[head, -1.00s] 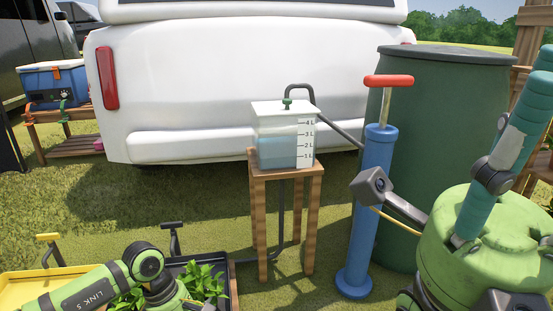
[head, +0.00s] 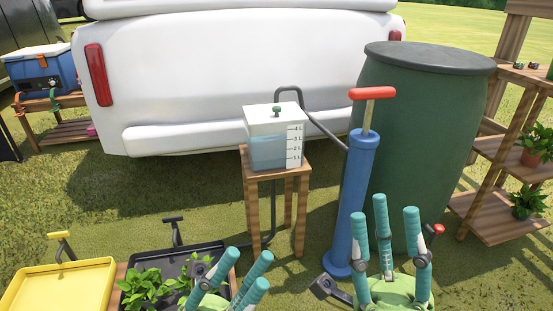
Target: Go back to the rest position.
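My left gripper (head: 248,264) is at the bottom middle, in front of the wooden stand, with its teal fingers pointing up and spread apart. It is open and empty. My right gripper (head: 395,218) is at the bottom right, in front of the blue hand pump and the green barrel. Its teal fingers also point up and stand apart, with nothing between them. The lower parts of both grippers are cut off by the picture's bottom edge.
A blue pump (head: 353,200) with a red handle stands beside a green barrel (head: 420,140). A water container (head: 273,138) sits on a wooden stand (head: 250,200). A yellow tray (head: 60,288) and a black plant tray (head: 190,258) are lower left. Plant shelves (head: 500,215) stand right.

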